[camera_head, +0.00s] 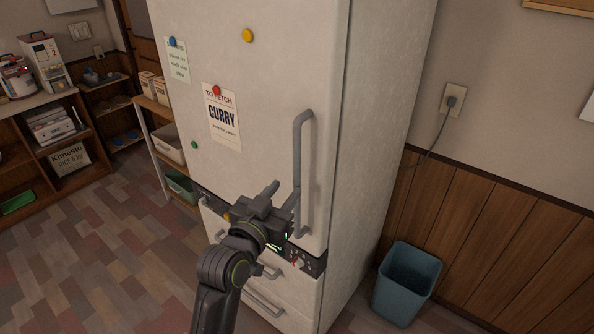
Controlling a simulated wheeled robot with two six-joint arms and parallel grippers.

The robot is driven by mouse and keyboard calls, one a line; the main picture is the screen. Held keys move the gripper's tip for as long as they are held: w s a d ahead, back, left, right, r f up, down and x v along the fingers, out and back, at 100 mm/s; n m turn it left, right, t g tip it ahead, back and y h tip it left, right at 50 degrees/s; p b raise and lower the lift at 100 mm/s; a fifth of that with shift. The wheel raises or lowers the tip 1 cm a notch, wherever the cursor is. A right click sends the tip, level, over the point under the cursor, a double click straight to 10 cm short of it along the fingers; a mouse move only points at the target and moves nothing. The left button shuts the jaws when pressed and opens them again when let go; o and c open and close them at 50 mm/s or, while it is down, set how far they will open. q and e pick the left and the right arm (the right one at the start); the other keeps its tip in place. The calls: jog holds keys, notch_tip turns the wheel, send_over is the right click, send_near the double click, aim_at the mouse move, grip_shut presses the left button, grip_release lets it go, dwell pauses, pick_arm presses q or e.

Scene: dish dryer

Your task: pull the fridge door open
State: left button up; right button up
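The white fridge door (265,90) is shut, with a tall grey vertical handle (298,150) near its right edge. My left gripper (285,193) is at the lower part of the handle, its fingers apart. One finger overlaps the handle's lower left side in the picture; I cannot tell whether it touches. The handle does not appear to be between the fingers. My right gripper is not in view.
Drawers (265,300) sit below the door, partly hidden by my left arm. A blue bin (407,285) stands on the floor right of the fridge. Shelves (75,125) stand at the left. The floor (95,240) left of the fridge is clear.

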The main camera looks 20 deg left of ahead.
aim_at(295, 178)
pick_arm(q)
jog(key=w, duration=0.2)
jog(key=w+p, duration=0.1)
jog(key=w, duration=0.1)
jog(key=w+d, duration=0.1)
jog(key=w, duration=0.2)
jog(key=shift+s, duration=0.1)
grip_shut()
